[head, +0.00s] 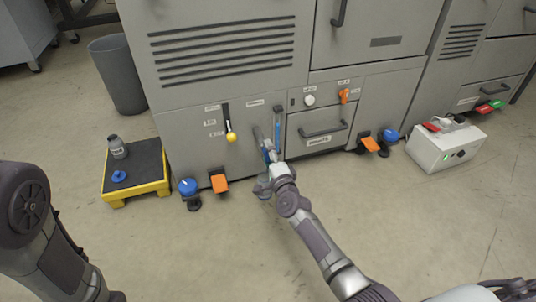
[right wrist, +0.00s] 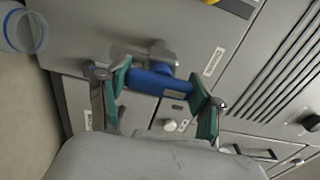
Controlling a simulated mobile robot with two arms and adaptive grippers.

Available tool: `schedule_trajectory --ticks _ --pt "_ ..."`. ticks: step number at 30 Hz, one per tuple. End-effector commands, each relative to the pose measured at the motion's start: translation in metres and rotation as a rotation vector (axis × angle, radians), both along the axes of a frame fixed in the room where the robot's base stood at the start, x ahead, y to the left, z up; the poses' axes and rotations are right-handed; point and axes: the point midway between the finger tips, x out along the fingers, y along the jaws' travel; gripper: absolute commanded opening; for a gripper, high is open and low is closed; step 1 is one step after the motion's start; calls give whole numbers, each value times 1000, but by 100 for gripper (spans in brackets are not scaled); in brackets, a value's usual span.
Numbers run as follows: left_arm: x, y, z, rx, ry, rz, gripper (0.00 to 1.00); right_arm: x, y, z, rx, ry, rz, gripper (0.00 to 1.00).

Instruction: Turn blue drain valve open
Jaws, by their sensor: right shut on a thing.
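The blue drain valve handle (right wrist: 158,82) is a short blue bar on a grey metal valve body (right wrist: 160,53) at the cabinet front. In the right wrist view it lies between the green finger pads of my right gripper (right wrist: 162,97), which is shut on it. In the head view my right gripper (head: 270,155) is low at the cabinet front and partly hides the handle. My left arm enters at the left edge; its gripper is out of view.
A clear container (right wrist: 22,30) with a blue rim stands near the valve. Blue and orange pedals stand on the floor. A yellow-edged platform (head: 137,190) is left.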

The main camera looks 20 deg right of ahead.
Motion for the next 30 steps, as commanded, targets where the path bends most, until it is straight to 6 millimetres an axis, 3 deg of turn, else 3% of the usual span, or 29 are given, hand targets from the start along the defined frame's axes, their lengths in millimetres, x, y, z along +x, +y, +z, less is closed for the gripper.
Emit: schedule_trajectory --ticks 11,12,16,26,30 --pt "0 0 0 0 -1 0 40 0 -1 -1 13 2 -2 31" --pt "0 0 0 0 -1 0 40 0 -1 -1 13 2 -2 69" --pt "0 0 0 0 -2 0 40 0 0 -1 11 2 -1 91" --pt "0 0 2 -3 -4 -1 40 0 0 0 3 1 0 92" --pt "0 0 5 -2 -4 -1 40 0 0 1 -78 -2 0 92"
